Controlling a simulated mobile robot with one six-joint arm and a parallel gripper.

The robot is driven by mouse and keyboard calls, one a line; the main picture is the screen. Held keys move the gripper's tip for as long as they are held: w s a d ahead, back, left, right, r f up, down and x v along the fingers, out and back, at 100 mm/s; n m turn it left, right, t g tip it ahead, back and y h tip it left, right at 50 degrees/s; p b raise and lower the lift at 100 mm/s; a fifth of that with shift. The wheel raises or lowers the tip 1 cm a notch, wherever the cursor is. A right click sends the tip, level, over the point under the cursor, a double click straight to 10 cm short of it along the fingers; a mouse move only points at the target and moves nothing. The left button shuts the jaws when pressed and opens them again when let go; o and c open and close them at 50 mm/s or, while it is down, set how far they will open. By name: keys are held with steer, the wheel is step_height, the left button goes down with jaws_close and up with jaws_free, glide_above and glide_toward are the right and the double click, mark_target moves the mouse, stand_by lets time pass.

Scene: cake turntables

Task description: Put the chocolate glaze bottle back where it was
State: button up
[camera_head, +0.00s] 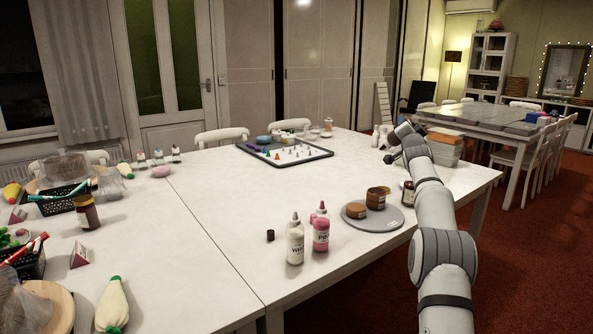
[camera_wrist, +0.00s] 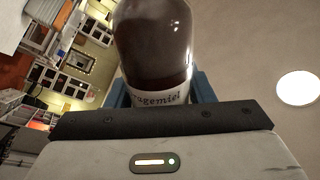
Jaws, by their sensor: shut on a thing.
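My gripper (camera_wrist: 163,88) is shut on a dark brown bottle (camera_wrist: 155,40) with a white label, seen close up in the wrist view. Only part of the label's lettering shows, so I cannot read whether it says chocolate glaze. In the head view my gripper (camera_head: 389,156) is over the far right part of the table, and the held bottle cannot be made out there. Another dark bottle (camera_head: 407,193) with a pale label stands right of the grey turntable (camera_head: 354,222), partly behind my arm. A dark brown bottle (camera_head: 87,213) is also at the left.
A dark-edged tray (camera_head: 320,155) with small pieces lies at the back. The white table (camera_head: 220,200) is clear in its middle.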

steer(key=shift+s+r, duration=0.2)
steer(key=shift+r, duration=0.1)
steer(key=shift+s, duration=0.25)
steer(key=shift+s+a+f+y, duration=0.35)
steer(key=shift+s+f+y, duration=0.05)
steer(key=shift+f, duration=0.2)
steer(key=s+a+f+n+g+y, duration=0.1)
steer(key=s+a+f+n+y, duration=0.25)
steer(key=s+a+f, duration=0.65)
steer(key=s+a+f+n+y, duration=0.2)
steer(key=s+a+f+y, duration=0.25)
steer(key=s+f, duration=1.05)
steer(key=s+a+f+n+g+y, duration=0.15)
steer(key=s+a+f+y, duration=0.4)
steer(key=s+f, duration=0.7)
step_height(320, 180, down, 12)
steer(key=n+b, duration=0.1)
steer(key=b, duration=0.9)
step_height(320, 180, up, 30)
steer(key=w+m+t+h+p, duration=0.2)
steer(key=w+h+p, duration=0.1)
steer(key=p, duration=2.1)
steer(key=shift+a+h+p, duration=0.35)
steer(key=shift+a+h, duration=0.05)
steer(key=shift+h, duration=0.25)
